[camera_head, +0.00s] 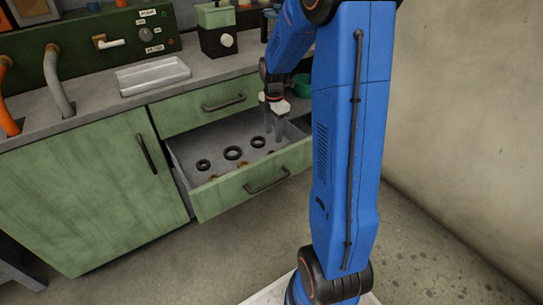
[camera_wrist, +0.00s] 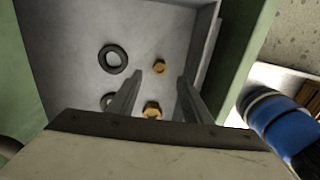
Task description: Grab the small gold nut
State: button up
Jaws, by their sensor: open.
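Two gold nuts lie on the grey floor of the open drawer (camera_head: 228,194). In the wrist view the smaller-looking gold nut (camera_wrist: 159,67) shows just beyond my fingertips, near the line between them. A larger-looking gold nut (camera_wrist: 152,109) shows between the fingers, closer to the gripper body and partly hidden by it. My gripper (camera_wrist: 160,78) is open and points down into the drawer, with nothing held. In the head view my gripper (camera_head: 274,128) is over the right part of the drawer. Gold pieces there are small and partly hidden.
Black rings (camera_head: 233,153) lie in the drawer; one ring (camera_wrist: 113,59) is left of my fingers in the wrist view. Drawer walls are close around. The counter above holds a white tray (camera_head: 152,75) and a green box-like device (camera_head: 217,28).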

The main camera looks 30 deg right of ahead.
send_over(272, 152)
jog(key=f, duration=0.4)
jog(key=shift+d+f, duration=0.35)
jog(key=shift+f, duration=0.05)
jog(key=f, duration=0.2)
jog(key=a+f, duration=0.1)
jog(key=f, duration=0.1)
jog(key=shift+s, duration=0.15)
jog(key=shift+d+f, duration=0.1)
jog(key=shift+f, duration=0.5)
grip_shut()
jog(key=shift+r, duration=0.15)
